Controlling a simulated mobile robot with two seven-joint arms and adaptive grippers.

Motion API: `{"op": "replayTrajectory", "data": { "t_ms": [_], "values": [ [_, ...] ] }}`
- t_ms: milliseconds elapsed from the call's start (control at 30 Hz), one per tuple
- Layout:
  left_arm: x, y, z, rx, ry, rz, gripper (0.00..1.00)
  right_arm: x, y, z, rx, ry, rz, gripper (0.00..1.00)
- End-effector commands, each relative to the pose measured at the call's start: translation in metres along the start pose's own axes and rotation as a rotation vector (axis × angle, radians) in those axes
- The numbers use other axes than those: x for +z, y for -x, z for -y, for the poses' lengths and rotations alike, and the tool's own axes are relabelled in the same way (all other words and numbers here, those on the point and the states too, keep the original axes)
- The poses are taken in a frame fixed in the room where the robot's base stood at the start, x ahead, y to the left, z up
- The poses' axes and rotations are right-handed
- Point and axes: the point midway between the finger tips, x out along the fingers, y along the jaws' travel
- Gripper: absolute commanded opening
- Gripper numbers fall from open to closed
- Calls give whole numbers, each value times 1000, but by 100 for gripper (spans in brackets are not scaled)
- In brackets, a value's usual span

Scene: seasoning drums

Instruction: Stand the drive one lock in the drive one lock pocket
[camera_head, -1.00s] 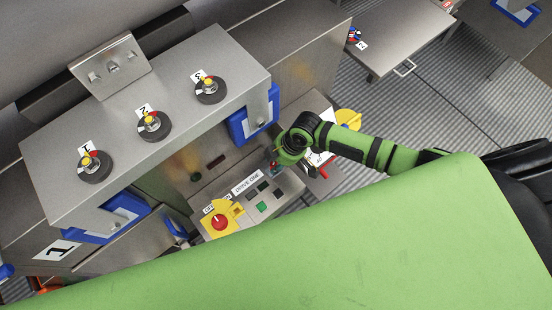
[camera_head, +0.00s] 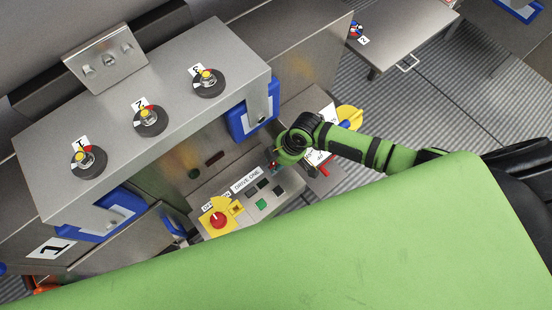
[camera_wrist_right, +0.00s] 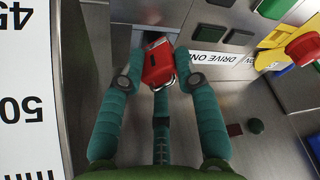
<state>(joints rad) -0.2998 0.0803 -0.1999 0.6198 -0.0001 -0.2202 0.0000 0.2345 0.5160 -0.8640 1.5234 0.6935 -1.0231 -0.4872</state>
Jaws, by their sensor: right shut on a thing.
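The drive one lock, a red padlock with a metal shackle, is between the teal fingers of my right gripper (camera_wrist_right: 160,70) in the right wrist view. My gripper is shut on the lock (camera_wrist_right: 157,62), whose shackle points toward the palm. The lock's far end is at a dark recess with metal edges (camera_wrist_right: 143,17), beside the DRIVE ONE label (camera_wrist_right: 215,59). I cannot tell whether this recess is the pocket or whether the lock is inside it. In the head view, my right gripper (camera_head: 277,165) is at the panel's right end, mostly hidden by its wrist. My left gripper is out of view.
The DRIVE ONE panel (camera_head: 284,193) has a green button (camera_head: 262,204) and a yellow-backed red stop knob (camera_head: 219,220). A metal housing with several round knobs (camera_head: 152,120) and blue-framed holders (camera_head: 253,110) stands behind. A white scale plate (camera_wrist_right: 22,90) is close beside my gripper.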

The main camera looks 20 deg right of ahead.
Motion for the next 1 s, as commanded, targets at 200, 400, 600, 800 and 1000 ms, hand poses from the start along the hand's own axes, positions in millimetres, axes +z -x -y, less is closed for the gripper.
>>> {"op": "replayTrajectory", "data": {
  "t_ms": [200, 400, 600, 800, 1000],
  "values": [
    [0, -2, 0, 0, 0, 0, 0, 1, -3, 0, 0, 0, -1, 60],
    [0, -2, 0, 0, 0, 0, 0, 1, -3, 0, 0, 0, -1, 60],
    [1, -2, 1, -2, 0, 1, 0, 1, 0, 0, 1, 1, -1, 60],
    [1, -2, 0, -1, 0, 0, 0, 2, 24, -1, 2, 3, 0, 60],
    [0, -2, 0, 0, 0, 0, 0, 2, 67, -1, 3, 2, -1, 60]
  ]
}}
